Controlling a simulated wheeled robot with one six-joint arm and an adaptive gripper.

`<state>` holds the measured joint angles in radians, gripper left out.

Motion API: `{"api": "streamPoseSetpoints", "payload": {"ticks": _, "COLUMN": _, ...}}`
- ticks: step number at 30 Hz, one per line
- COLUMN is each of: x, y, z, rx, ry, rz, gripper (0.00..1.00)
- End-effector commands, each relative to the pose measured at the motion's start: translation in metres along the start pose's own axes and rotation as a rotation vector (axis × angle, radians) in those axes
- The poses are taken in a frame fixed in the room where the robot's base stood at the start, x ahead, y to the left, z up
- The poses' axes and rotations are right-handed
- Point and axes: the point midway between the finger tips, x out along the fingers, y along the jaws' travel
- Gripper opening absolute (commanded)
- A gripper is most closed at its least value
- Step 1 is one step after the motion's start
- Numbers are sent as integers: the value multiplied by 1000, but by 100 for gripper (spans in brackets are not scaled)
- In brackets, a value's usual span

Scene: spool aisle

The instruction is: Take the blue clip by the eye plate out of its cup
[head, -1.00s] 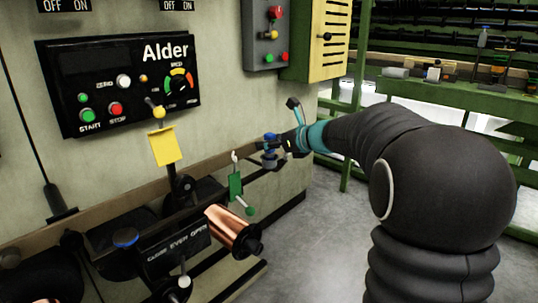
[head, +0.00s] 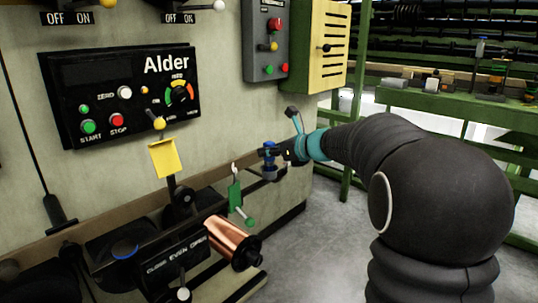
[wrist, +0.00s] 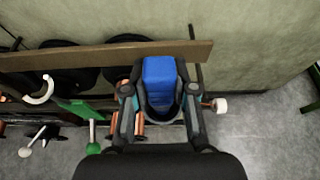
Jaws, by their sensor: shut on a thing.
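The blue clip (head: 268,150) is by the wall ledge, to the right of a white hook. In the wrist view the blue clip (wrist: 160,72) stands between the two fingers of my gripper (wrist: 158,92). My gripper (head: 284,151) reaches it from the right in the head view and is shut on it. The cup (head: 269,174) shows just below the clip; its dark rim (wrist: 160,112) curves round the clip's lower end in the wrist view. I cannot tell how deep the clip sits in the cup. I cannot make out the eye plate for certain.
A white hook (wrist: 40,90) and a green tag (head: 235,193) are left of the clip. A copper spool (head: 230,240) sits in front, lower left. The wooden ledge (wrist: 100,57) runs along the wall behind. Open floor (head: 310,240) lies at right.

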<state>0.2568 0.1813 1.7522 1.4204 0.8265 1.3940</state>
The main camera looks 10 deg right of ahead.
Motion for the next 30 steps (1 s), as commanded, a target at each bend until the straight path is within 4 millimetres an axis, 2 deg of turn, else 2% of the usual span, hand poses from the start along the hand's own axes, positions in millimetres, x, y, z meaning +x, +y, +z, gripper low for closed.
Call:
{"api": "streamPoseSetpoints", "payload": {"ticks": 7, "x": -14, "y": 0, "z": 38, "rx": -4, "ry": -3, "rz": -2, "gripper": 0}}
{"api": "streamPoseSetpoints", "payload": {"ticks": 15, "x": -68, "y": -41, "z": 51, "rx": -1, "ry": -1, "rz": -5, "gripper": 0}}
{"api": "streamPoseSetpoints", "payload": {"ticks": 21, "x": -99, "y": -64, "z": 60, "rx": -1, "ry": 0, "rz": -4, "gripper": 0}}
{"api": "streamPoseSetpoints", "payload": {"ticks": 30, "x": -117, "y": -76, "z": 66, "rx": 0, "ry": -1, "rz": 0, "gripper": 0}}
